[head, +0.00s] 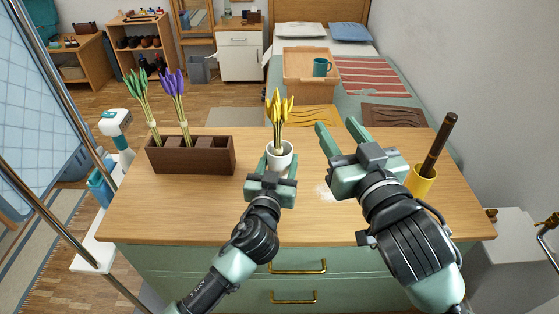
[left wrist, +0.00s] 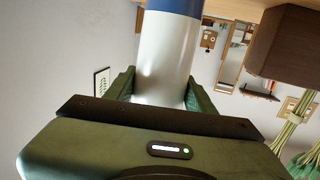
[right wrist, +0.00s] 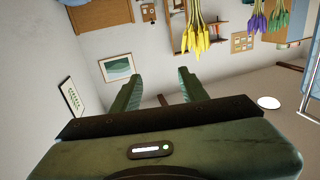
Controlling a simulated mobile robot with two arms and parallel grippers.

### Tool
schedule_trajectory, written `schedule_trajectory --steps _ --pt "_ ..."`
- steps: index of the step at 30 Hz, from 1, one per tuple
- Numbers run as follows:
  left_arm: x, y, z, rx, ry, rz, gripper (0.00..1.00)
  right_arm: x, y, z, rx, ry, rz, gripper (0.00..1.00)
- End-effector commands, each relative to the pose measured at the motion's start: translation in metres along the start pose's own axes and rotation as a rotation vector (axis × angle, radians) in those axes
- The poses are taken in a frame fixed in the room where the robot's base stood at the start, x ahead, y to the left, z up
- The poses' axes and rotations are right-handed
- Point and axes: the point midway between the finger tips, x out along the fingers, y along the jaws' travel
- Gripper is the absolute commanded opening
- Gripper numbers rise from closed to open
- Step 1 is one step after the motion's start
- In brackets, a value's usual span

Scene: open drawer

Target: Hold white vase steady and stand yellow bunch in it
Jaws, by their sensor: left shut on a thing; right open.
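The white vase (head: 279,154) stands on the wooden table top, and the yellow bunch (head: 279,105) stands nearly upright in its mouth. My left gripper (head: 278,166) is shut on the vase, one finger on each side. The left wrist view shows the vase's white wall (left wrist: 163,55) between the fingers, with a blue band at one end. My right gripper (head: 338,126) is open and empty, to the right of the vase and apart from the bunch. The bunch also shows, upside down, beyond the fingers in the right wrist view (right wrist: 200,35).
A brown compartment box (head: 190,156) at the left holds a green bunch (head: 139,88) and a purple bunch (head: 174,86). A yellow cup (head: 421,180) with a dark stick (head: 440,143) stands at the right. The table between vase and box is clear.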

Motion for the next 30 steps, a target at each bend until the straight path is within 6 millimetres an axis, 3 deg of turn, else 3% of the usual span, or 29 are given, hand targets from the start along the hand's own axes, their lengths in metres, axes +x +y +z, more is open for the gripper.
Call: schedule_trajectory --steps 13,24,30 --pt "0.0 0.0 0.0 0.0 0.001 0.0 0.0 -0.029 0.042 0.059 0.008 -0.01 0.181 0.44" --pt "0.0 0.0 0.0 0.0 0.001 0.0 0.0 -0.069 0.075 0.112 0.001 -0.009 0.305 0.44" --pt "0.0 0.0 -0.001 0.0 0.001 0.0 0.0 -0.073 0.076 0.132 -0.001 -0.003 0.285 0.44"
